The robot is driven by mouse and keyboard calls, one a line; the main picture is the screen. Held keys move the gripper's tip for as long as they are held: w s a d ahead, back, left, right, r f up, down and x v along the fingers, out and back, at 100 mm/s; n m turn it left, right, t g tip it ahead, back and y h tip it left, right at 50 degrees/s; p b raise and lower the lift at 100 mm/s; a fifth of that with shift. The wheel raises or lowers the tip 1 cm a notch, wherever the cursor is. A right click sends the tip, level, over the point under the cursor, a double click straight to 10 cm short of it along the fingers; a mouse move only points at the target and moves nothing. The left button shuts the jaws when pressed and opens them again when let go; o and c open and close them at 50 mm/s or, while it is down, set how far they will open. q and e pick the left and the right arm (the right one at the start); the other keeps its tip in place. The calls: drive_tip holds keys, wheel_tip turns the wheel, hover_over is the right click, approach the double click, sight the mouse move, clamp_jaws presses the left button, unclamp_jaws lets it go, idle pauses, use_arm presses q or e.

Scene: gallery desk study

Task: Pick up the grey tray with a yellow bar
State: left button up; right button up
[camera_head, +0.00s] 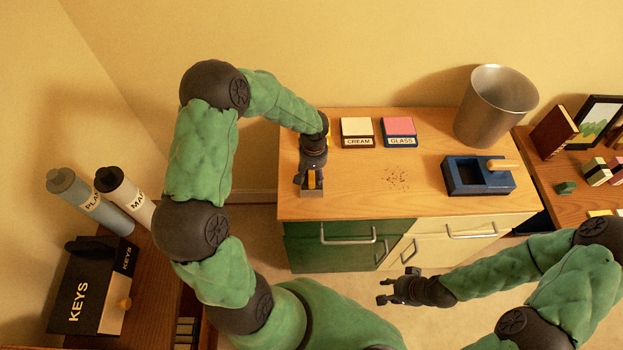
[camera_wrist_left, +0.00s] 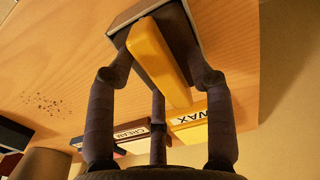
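The grey tray (camera_head: 312,193) stands at the front left of the desk top, mostly hidden under my left gripper in the head view. In the left wrist view its grey rim (camera_wrist_left: 128,14) and dark inside show, with the yellow bar (camera_wrist_left: 155,50) across it. My left gripper (camera_head: 311,181) points down over the tray. Its fingers lie against both sides of the yellow bar and look closed on it. I cannot tell whether the tray is off the wood. My right gripper (camera_head: 388,289) is open and empty, in front of the desk cabinet.
CREAM (camera_head: 357,130) and GLASS (camera_head: 399,130) boxes stand at the back; a WAX box (camera_wrist_left: 190,130) is close to my left gripper. A blue tray with a wooden bar (camera_head: 465,178) and a metal bin (camera_head: 494,105) are on the right. Dark crumbs (camera_head: 397,178) lie mid-desk.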

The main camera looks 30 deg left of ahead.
use_arm(q)
clamp_jaws()
drive_tip(key=shift+r, duration=0.15)
